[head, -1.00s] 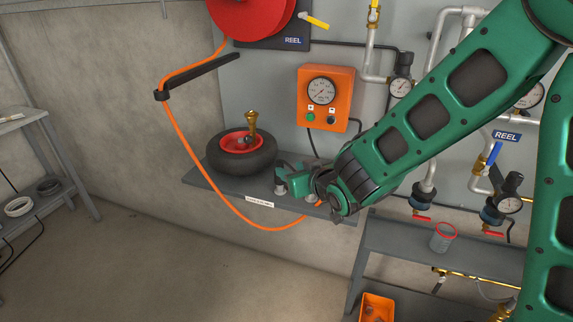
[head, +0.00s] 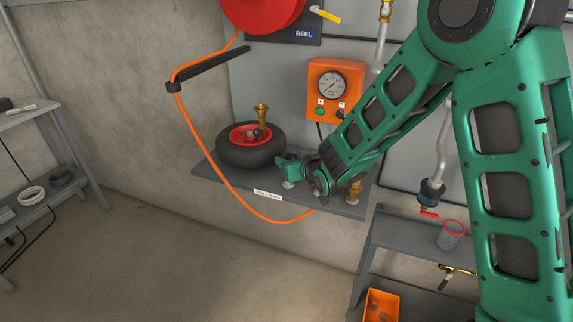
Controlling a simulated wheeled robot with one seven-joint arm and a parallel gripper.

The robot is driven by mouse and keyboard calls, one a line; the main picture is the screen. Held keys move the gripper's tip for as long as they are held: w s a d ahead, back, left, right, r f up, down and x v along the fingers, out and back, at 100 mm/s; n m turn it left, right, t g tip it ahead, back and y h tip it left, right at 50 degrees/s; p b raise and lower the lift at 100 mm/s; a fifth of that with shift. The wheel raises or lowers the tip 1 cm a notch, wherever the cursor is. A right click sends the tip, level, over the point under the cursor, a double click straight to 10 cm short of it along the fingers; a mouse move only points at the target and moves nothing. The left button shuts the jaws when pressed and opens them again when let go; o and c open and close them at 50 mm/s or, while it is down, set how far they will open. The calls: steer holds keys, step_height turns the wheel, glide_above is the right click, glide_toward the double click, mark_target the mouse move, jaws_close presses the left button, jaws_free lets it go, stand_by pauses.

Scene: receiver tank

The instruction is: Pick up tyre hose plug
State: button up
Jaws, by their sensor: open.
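The orange hose (head: 200,155) hangs from the reel in a long loop, and its lower end rises to the shelf front under my gripper. The plug at the hose end is not clearly visible; my gripper and wrist may hide it. My gripper (head: 303,190) is open, low over the shelf, to the right of the tyre and close to the hose end. I cannot tell whether it touches anything. The black tyre (head: 247,153) with a red hub lies flat on the shelf, with a brass funnel-shaped piece (head: 261,115) upright at its hub.
A small brass fitting (head: 354,190) stands on the wall shelf (head: 225,180) right of my gripper. An orange gauge box (head: 334,90) is on the wall above. A black hose guide arm (head: 208,70) juts out at left. A lower grey bench (head: 415,235) holds a red-rimmed cup (head: 451,235).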

mark_target(287, 155)
steer(key=shift+w+a+f, duration=0.1)
steer(key=shift+w+f, duration=0.05)
steer(key=shift+w, duration=0.05)
jaws_close()
steer(key=shift+r, duration=0.65)
steer(key=r, duration=0.3)
steer(key=shift+s+a+r, duration=0.25)
steer(key=shift+s, duration=0.05)
steer(key=s+a+r, duration=0.6)
steer(key=s, duration=0.3)
steer(key=shift+a+r, duration=0.2)
steer(key=shift+w, duration=0.1)
